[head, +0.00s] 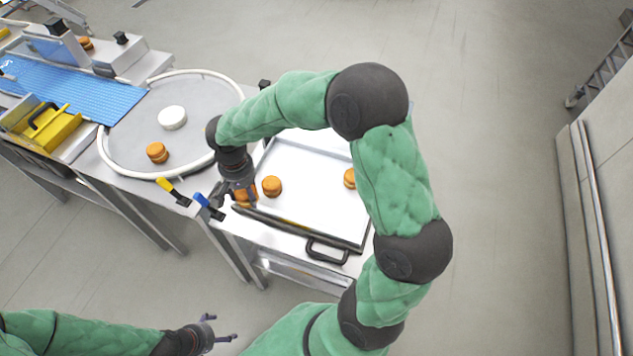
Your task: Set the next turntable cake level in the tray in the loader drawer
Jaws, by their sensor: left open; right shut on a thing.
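My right gripper (244,196) is shut on an orange-brown cake (243,198) at the left side of the white tray (310,215) in the loader drawer; whether the cake touches the tray I cannot tell. A cake (271,186) sits in the tray just right of it, and another cake (349,178) sits further right, partly hidden by my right arm. One cake (157,152) stands on the grey round turntable (135,125). My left gripper (222,330) is open and empty at the lower left, away from the tray.
A white round hub (172,118) stands on the turntable. A blue conveyor belt (85,90) and a yellow block with a black handle (48,125) lie to the left. A black drawer handle (327,250) is at the front. Yellow and blue levers (190,197) sit between turntable and tray.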

